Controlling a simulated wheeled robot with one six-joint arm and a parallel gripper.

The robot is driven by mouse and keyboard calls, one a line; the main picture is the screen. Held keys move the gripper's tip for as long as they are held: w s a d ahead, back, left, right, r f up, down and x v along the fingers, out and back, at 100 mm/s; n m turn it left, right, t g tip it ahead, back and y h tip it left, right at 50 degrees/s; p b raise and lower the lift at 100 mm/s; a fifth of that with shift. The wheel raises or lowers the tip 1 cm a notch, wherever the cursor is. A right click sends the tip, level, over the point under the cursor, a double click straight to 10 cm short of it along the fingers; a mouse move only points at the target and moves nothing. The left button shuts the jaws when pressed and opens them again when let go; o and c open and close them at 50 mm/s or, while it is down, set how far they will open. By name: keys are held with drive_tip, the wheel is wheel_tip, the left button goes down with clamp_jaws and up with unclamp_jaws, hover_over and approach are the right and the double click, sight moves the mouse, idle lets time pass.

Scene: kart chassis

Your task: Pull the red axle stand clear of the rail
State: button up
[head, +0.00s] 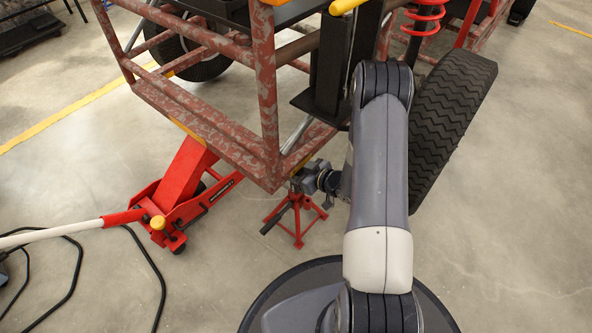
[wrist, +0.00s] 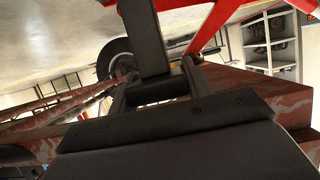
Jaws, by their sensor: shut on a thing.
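The red axle stand (head: 298,222) stands on the floor on splayed legs, by the front lower corner of the rusty red chassis rail (head: 215,140). My gripper (head: 308,180) is at the stand's upper part, just under and beside that corner, and is shut on the stand. The gripper hides the stand's top in the head view, so I cannot tell whether it touches the rail. In the wrist view, a dark post (wrist: 145,38) rises from between my gripper's jaws (wrist: 150,92), with red bars beside it.
A red floor jack (head: 185,190) with a white handle reaches under the rail at left. A black cable (head: 150,265) lies on the floor near it. A tyre (head: 450,120) stands to the right of my arm. The floor in front of the stand is partly taken by my base.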

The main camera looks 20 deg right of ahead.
clamp_jaws()
idle(0.5)
